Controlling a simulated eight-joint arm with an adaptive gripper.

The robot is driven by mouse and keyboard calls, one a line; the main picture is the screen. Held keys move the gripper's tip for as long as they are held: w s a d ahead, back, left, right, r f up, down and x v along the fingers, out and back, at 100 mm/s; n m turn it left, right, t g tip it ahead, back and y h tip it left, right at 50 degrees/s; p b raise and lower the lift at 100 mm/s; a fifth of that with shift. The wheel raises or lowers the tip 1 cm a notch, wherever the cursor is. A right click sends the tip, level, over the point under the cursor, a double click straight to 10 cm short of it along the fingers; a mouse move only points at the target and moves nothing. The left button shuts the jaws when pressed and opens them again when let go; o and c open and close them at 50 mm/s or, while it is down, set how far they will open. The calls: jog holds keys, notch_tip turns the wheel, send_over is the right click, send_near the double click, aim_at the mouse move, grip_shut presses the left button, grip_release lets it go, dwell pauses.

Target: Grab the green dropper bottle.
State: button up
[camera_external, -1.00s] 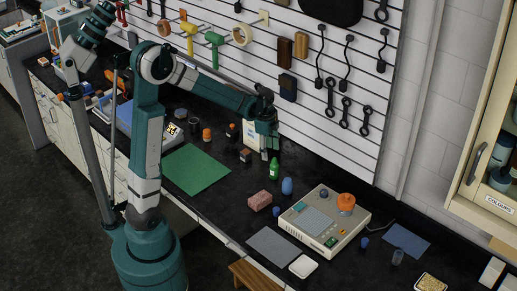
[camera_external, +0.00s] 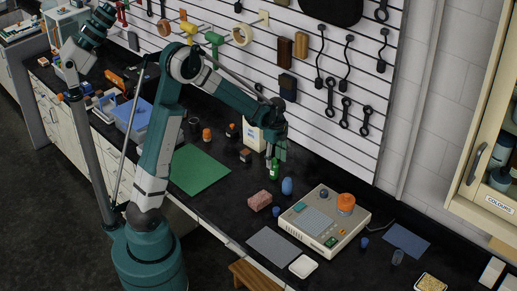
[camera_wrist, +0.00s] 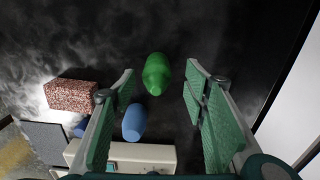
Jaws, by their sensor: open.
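The green dropper bottle (camera_external: 273,172) stands upright on the black bench. In the wrist view the green bottle (camera_wrist: 157,74) lies in the gap between my fingers, a little beyond their tips. My gripper (camera_external: 275,155) is open and points down just above the bottle, overlapping its top in the external view. In the wrist view my open gripper (camera_wrist: 161,80) shows both green-padded fingers with nothing held between them. Whether the fingers reach down around the bottle's top, I cannot tell.
A blue bottle-shaped object (camera_external: 287,186) and a speckled reddish block (camera_external: 259,200) stand close by. A beige device with an orange top (camera_external: 325,225) is to the right. A white container (camera_external: 254,135) stands behind my gripper. A green mat (camera_external: 199,170) lies left.

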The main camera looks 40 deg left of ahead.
aim_at(274, 172)
jog(key=shift+f, duration=0.15)
jog(key=shift+f, duration=1.15)
jog(key=shift+s+d+f, duration=0.1)
jog(key=shift+s+f, duration=0.05)
jog(key=shift+f, duration=1.15)
jog(key=shift+s+f, duration=0.1)
jog(key=shift+f, duration=1.2)
jog(key=shift+c, duration=0.7)
jog(key=c, duration=0.9)
